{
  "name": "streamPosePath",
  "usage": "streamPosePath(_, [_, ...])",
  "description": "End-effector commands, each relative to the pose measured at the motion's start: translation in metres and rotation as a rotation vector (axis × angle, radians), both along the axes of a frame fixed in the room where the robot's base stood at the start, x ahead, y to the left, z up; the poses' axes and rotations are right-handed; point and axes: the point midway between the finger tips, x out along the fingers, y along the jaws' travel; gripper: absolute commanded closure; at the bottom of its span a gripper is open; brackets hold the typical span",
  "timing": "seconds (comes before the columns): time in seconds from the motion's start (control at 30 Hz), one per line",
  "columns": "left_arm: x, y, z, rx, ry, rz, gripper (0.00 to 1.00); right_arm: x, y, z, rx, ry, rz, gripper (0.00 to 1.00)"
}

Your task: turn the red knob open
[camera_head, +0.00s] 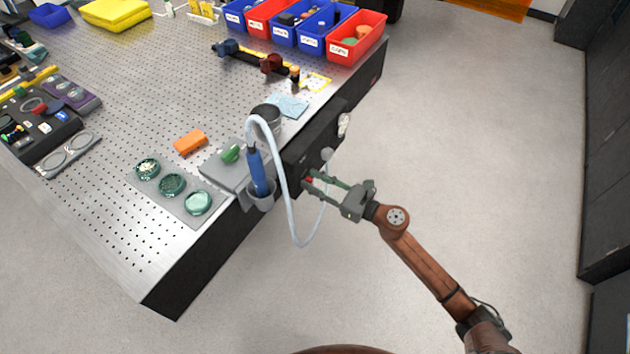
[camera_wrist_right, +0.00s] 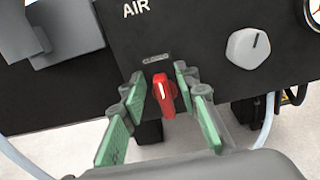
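The red knob (camera_wrist_right: 164,95) sits on a black panel (camera_wrist_right: 200,30) marked AIR, below a small label plate. In the right wrist view its white mark points roughly up and down. My right gripper (camera_wrist_right: 160,100) is open, with its green-padded fingers on either side of the knob; I cannot tell whether they touch it. In the head view the knob (camera_head: 309,180) shows as a small red spot at the fingertips of my right gripper (camera_head: 318,182), at the table's side. My left gripper is not in view.
A grey knob (camera_wrist_right: 248,48) and a gauge (camera_wrist_right: 313,12) are on the panel to the right. A pale hose (camera_head: 285,200) loops from a blue handheld tool (camera_head: 257,172) in a cup, close left of my gripper. The floor (camera_head: 490,150) to the right is clear.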

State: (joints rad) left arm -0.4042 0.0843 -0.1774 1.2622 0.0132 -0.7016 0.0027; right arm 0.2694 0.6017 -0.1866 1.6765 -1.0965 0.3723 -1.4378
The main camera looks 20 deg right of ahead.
Motion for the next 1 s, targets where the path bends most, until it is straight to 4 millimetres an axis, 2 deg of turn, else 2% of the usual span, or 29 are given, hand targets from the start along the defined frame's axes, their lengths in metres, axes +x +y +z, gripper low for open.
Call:
streamPosePath(0.07, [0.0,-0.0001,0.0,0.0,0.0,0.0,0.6,-0.0002,-0.0001,0.0001,0.0,0.0,0.0,0.75])
streamPosePath(0.43, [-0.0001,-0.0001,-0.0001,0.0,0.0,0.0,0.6,-0.0002,-0.0001,0.0001,0.001,0.0,0.0,1.0])
streamPosePath(1.0, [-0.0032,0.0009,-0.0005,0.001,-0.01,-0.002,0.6,0.0016,-0.0024,0.0016,0.061,0.047,-0.002,1.0])
